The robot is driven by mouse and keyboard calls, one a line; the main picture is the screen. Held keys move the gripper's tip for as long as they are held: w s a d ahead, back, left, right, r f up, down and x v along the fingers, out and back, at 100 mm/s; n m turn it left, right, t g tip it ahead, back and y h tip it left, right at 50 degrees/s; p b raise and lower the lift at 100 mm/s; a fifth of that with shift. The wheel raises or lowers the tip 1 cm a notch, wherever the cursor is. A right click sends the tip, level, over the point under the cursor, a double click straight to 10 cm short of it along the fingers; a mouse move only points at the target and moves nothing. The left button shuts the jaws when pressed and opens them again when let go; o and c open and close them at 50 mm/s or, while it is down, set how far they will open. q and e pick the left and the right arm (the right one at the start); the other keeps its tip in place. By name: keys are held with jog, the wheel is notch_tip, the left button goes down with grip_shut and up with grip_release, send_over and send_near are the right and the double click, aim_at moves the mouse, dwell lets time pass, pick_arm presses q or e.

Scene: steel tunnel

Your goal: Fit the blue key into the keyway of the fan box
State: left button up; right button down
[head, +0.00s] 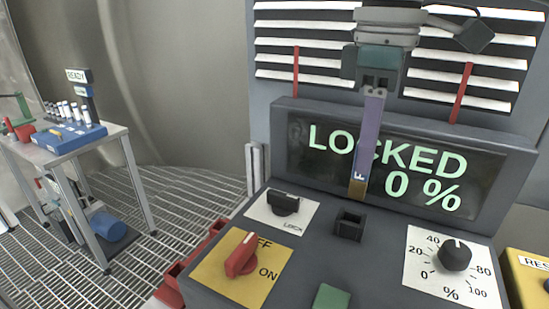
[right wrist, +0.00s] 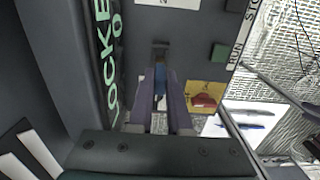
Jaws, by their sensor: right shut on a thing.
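My right gripper (head: 361,178) comes down from the top in the head view, its long purple fingers in front of the fan box display. In the right wrist view it is shut on the blue key (right wrist: 160,78), which sits between the fingertips. In the head view the fingers largely hide the key. The keyway (head: 349,225) is a black square socket on the sloping panel of the fan box (head: 388,276). The fingertips appear above and apart from it. The keyway also shows beyond the key in the right wrist view (right wrist: 160,46). My left gripper is out of view.
The display (head: 440,180) reads LOCKED 0 %. Around the keyway stand a black lock knob (head: 284,203), a red switch (head: 241,258), a green button (head: 331,298) and a percent dial (head: 455,255). A steel table (head: 115,134) stands at far left, with grating floor between.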

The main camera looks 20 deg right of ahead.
aim_at(360, 179)
jog(key=shift+f, duration=3.1)
jog(key=shift+f, duration=0.1)
jog(key=c, duration=0.9)
grip_release()
jog(key=shift+o, duration=0.2)
jog(key=shift+r, duration=0.35)
notch_tip(360, 179, up, 11)
jog(key=shift+r+b, duration=0.2)
jog(key=shift+b, duration=0.4)
jog(key=shift+r, duration=0.1)
